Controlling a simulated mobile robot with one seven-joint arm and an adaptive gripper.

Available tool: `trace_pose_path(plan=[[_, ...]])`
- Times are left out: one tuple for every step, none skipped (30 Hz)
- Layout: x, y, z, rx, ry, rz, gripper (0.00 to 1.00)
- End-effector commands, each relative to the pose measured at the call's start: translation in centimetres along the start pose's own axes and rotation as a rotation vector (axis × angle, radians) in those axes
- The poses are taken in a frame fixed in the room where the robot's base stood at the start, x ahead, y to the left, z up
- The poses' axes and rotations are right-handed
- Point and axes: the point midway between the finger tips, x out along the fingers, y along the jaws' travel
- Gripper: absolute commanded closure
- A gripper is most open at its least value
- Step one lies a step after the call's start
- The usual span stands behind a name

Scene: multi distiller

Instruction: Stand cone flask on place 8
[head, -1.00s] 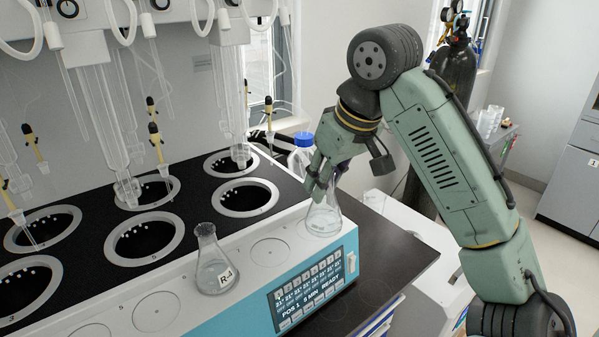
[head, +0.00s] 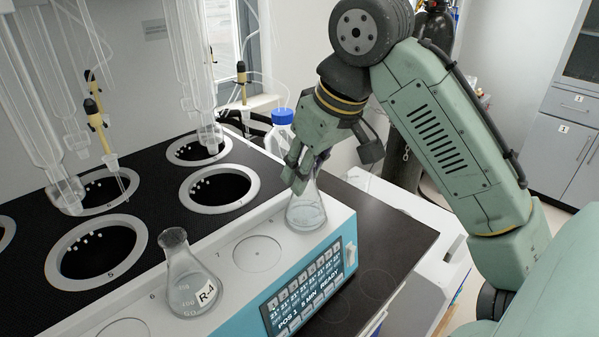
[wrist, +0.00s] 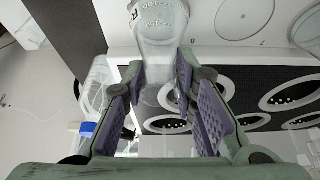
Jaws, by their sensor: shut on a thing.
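A clear cone flask (head: 306,212) stands upright at the right end of the white front ledge of the distiller (head: 340,216), beyond the empty ring marked 7 (head: 256,254). My gripper (head: 305,172) comes down from above and is shut on the flask's neck.
A second cone flask marked R-4 (head: 191,285) stands on the ledge to the left. Several round wells (head: 219,189) with glass tubes above lie behind the ledge. A blue-capped bottle (head: 281,128) stands behind my gripper. Dark bench top (head: 385,235) lies to the right.

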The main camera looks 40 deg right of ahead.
Motion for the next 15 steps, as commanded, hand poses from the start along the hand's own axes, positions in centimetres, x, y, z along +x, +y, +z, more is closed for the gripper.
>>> trace_pose_path(plan=[[-0.12,-0.01,-0.06,-0.001,0.001,0.0,1.0],[-0.13,-0.01,-0.07,-0.001,0.001,0.0,1.0],[-0.12,-0.02,-0.08,-0.001,0.001,0.0,1.0],[-0.12,-0.02,-0.08,-0.001,0.001,0.0,1.0],[-0.11,-0.02,-0.08,-0.001,0.001,0.0,1.0],[-0.05,-0.02,-0.06,-0.001,0.001,0.0,1.0],[0.04,-0.02,-0.03,-0.001,0.001,-0.001,1.0],[0.15,-0.03,0.0,-0.001,0.001,-0.001,1.0],[0.28,-0.04,0.04,-0.002,0.001,-0.001,1.0],[0.23,-0.03,0.03,-0.001,0.0,-0.001,0.73],[0.19,-0.03,0.02,-0.001,0.0,-0.001,0.71],[0.2,-0.03,0.02,-0.001,0.0,-0.001,0.68],[0.2,-0.02,0.02,-0.001,0.0,-0.001,0.66],[0.2,-0.02,0.02,-0.001,0.0,-0.001,0.64],[0.2,-0.02,0.02,-0.001,0.0,-0.001,0.62]])
